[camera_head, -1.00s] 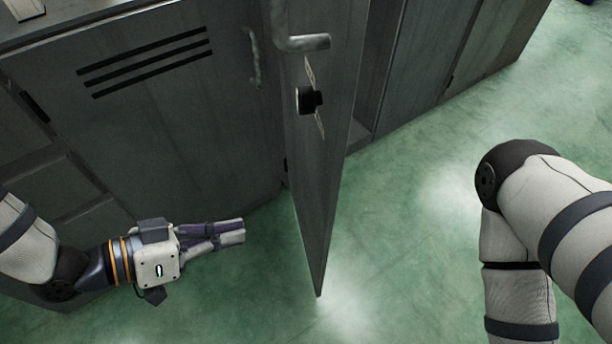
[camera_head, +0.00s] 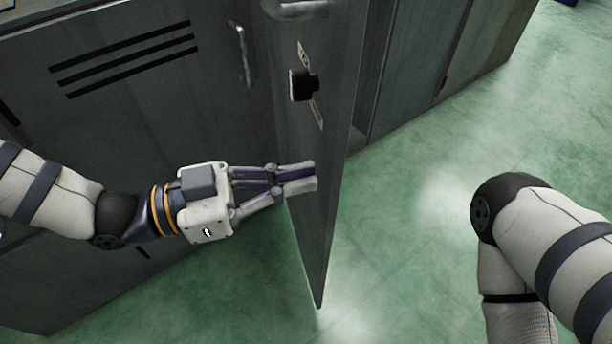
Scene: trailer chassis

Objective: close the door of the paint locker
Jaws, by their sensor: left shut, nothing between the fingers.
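The paint locker's door (camera_head: 318,135) is a dark grey panel that stands open, jutting out from the locker row toward me. It carries a black knob (camera_head: 303,85) and a grey handle (camera_head: 300,9) near its top. My left gripper (camera_head: 314,178) is shut and empty. Its fingertips lie over the left face of the door in the picture, below the knob; I cannot tell if they touch it. The locker's inside is mostly hidden behind the door. My right arm shows at the right, but its gripper is not in view.
A closed grey locker door (camera_head: 150,110) with three dark slots and a handle (camera_head: 242,54) is left of the open door. More locker fronts (camera_head: 425,60) run to the right. The green floor (camera_head: 420,230) is clear between the door and my right arm.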

